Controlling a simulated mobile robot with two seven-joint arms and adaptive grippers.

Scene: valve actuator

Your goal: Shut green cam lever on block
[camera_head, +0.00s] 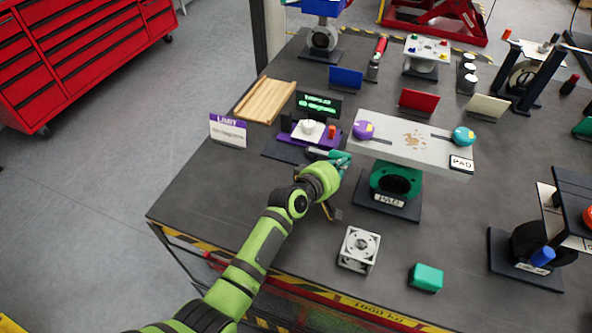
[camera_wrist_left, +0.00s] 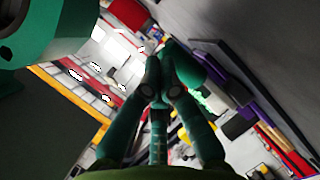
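My left gripper (camera_head: 342,160) is low over the bench, at the front right corner of a purple block (camera_head: 288,139) with a white round top. Its teal fingers (camera_wrist_left: 165,75) run close together in the left wrist view; whether anything is between the tips is unclear. A dark green bar (camera_head: 317,153), perhaps the green cam lever, lies along the block's front beside the fingers. A green rounded piece (camera_wrist_left: 190,68) shows against the fingertips in the left wrist view, but I cannot tell it from a finger. My right gripper is not in view.
A pale plate (camera_head: 415,150) with a purple knob (camera_head: 363,130) and a teal knob (camera_head: 464,136) stands on a green pedestal (camera_head: 396,180) right of the gripper. A white fan-like cube (camera_head: 359,249) and a green box (camera_head: 426,277) sit in front. The bench's left front is clear.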

